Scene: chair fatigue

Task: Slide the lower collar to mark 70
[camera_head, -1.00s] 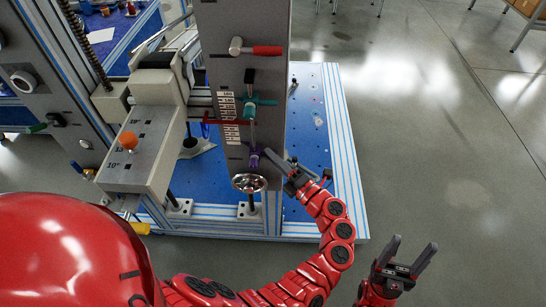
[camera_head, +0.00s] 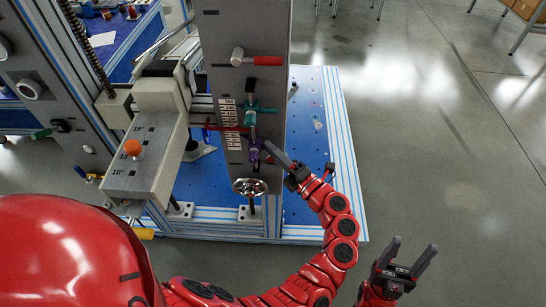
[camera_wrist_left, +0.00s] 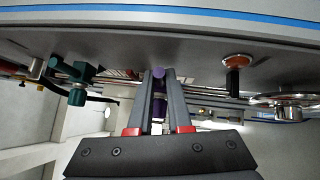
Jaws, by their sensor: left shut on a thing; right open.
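The lower collar, purple (camera_head: 254,153), sits on a vertical rod on the front of the grey column. My left gripper (camera_head: 268,150) reaches in from the lower right and is shut on the purple collar. In the left wrist view the purple knob (camera_wrist_left: 158,73) shows between the two fingertips, and the teal collar (camera_wrist_left: 78,90) is to the left, apart. My right gripper (camera_head: 411,262) is open and empty, away from the column.
A handwheel (camera_head: 249,187) is below the purple collar. A red-handled lever (camera_head: 257,58) is above the teal one. A grey box with an orange knob (camera_head: 132,148) stands left.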

